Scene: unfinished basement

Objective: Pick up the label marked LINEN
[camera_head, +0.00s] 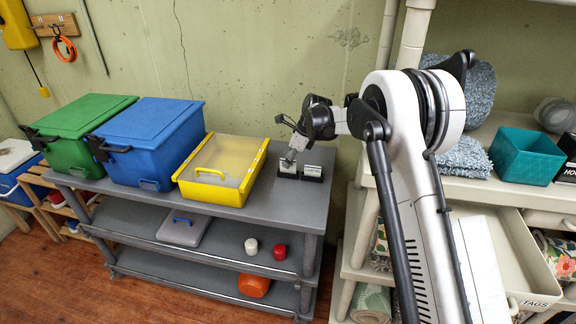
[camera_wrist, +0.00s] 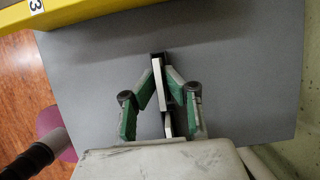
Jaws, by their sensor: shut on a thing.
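Two small dark label holders with pale faces stand side by side on the top of the grey cart (camera_head: 277,202). They are the left label (camera_head: 288,170) and the right label (camera_head: 313,172); their lettering is too small to read, so I cannot tell which says LINEN. My gripper (camera_head: 291,156) points down at the left label. In the wrist view my gripper (camera_wrist: 163,75) has its green-padded fingers closed on a thin upright label (camera_wrist: 158,72), seen nearly edge-on. I cannot tell whether it is clear of the cart top.
A yellow bin (camera_head: 213,192) stands just left of the labels, with blue (camera_head: 158,130) and green (camera_head: 75,135) lidded boxes farther left. Shelving with a teal basket (camera_head: 522,158) is at the right. Bare cart top lies in front of the labels.

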